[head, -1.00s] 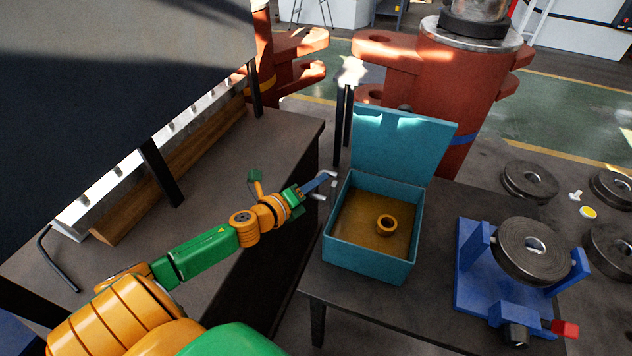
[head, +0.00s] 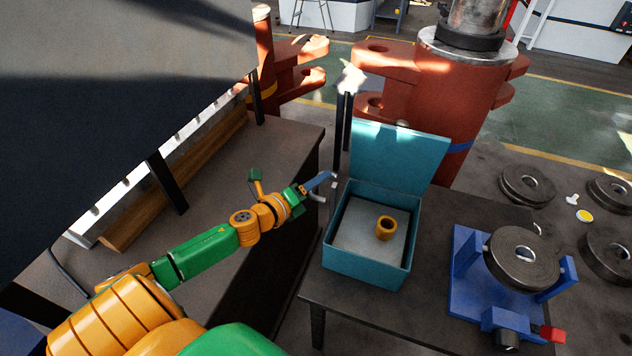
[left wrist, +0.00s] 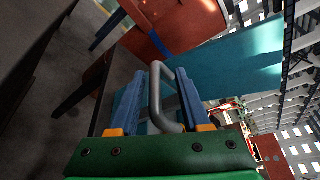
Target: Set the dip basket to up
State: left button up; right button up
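The dip basket is a pale grey tray (head: 365,243) inside a teal box (head: 365,267) whose lid stands open. A short orange ring (head: 386,228) stands on it, and the grey floor shows clear around the ring. A grey bent handle (head: 333,190) sticks out at the box's left side. My left gripper (head: 322,180) is at this handle. In the left wrist view the handle (left wrist: 156,95) lies between the two blue fingers, nearer the left one, and the fingers are apart with a gap around the bar. My right gripper is out of view.
The box stands on a dark table (head: 345,300), with a blue fixture (head: 470,290) bearing a dark disc to its right. A dark bench (head: 215,165) lies left under my arm. Large red cylinders (head: 450,90) stand behind. The lid (head: 400,155) rises beside my gripper.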

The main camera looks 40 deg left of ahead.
pick_arm(q)
jog(key=shift+f, duration=0.1)
jog(key=shift+s, duration=0.45)
jog(key=v, duration=0.6)
jog(key=shift+r, duration=0.25)
jog(key=shift+a, duration=0.1)
